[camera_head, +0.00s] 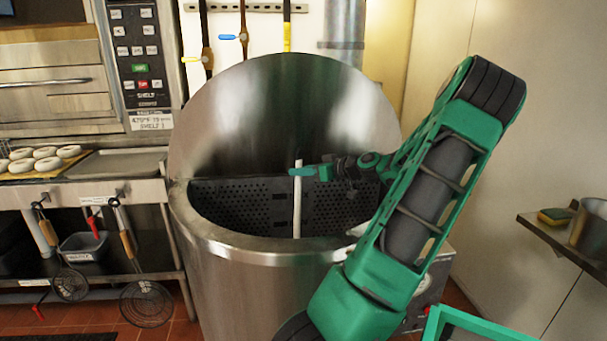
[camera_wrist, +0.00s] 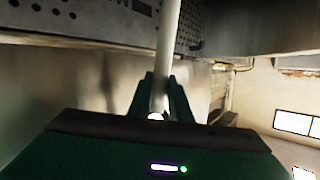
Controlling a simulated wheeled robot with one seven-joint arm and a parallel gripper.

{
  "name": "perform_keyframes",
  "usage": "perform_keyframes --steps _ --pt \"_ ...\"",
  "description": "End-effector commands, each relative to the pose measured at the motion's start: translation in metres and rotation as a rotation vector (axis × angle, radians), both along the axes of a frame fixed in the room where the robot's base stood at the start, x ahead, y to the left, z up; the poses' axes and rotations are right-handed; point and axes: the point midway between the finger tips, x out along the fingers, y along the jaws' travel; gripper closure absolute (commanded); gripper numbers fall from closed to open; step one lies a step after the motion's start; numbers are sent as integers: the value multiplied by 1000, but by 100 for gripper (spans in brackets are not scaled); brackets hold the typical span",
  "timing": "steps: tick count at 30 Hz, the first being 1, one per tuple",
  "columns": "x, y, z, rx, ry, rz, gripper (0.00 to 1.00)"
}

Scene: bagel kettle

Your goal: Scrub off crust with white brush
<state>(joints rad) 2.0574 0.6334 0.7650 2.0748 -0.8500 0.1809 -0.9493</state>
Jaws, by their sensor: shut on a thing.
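The large steel kettle (camera_head: 250,290) stands open in the middle, its round lid (camera_head: 225,115) raised behind it. A perforated dark panel (camera_head: 240,200) shows inside; part of it also shows in the wrist view (camera_wrist: 205,22). My gripper (camera_head: 300,172) reaches over the kettle opening from the right and is shut on a white handle (camera_head: 297,210), which I take for the white brush. The handle is nearly upright and runs down into the kettle. In the wrist view, the handle (camera_wrist: 168,45) passes between my fingers (camera_wrist: 162,95). The bristles are hidden, and I cannot make out any crust.
Long-handled tools (camera_head: 207,55) hang from a wall rail (camera_head: 260,6) behind the kettle. At left are an oven (camera_head: 55,80), a table with bagels (camera_head: 45,163) and hanging skimmers (camera_head: 147,300). A shelf (camera_head: 560,243) at right holds a sponge (camera_head: 554,216) and a pot (camera_head: 592,225).

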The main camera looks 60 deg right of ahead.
Motion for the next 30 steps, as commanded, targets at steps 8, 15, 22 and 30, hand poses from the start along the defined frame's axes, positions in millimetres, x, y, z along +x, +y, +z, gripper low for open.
perform_keyframes --steps 8,15,22,30 --pt "1 1 0 0 -1 -1 100" --pt "16 11 0 0 0 2 100" --pt "32 22 -2 -1 0 1 100" --pt "39 26 -2 0 -1 -1 100"
